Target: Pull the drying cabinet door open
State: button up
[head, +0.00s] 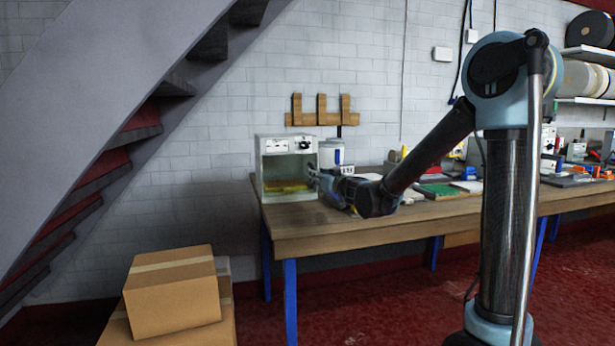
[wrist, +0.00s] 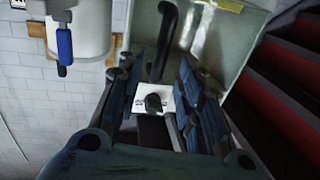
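The drying cabinet (head: 262,168) is a pale box at the left end of the workbench, with a white control panel and dark knob on top. Its front shows a lit interior with something yellow at the bottom. I cannot tell whether a clear door covers it. In the wrist view, the cabinet (wrist: 243,35) fills the upper part, with a black curved handle (wrist: 167,35) in front. My gripper (head: 314,172) is at the cabinet's right front side. In the wrist view my gripper (wrist: 158,72) has its fingers apart, the handle's lower end between them; contact is unclear.
A white cylindrical container (head: 334,152) stands close right of the cabinet; a wooden rack (head: 320,118) hangs above. The workbench (head: 330,232) carries papers and tools further right. Cardboard boxes (head: 172,295) sit on the floor at left, below the stairs (head: 125,135).

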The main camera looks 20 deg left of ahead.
jog(key=shift+x, duration=2.85)
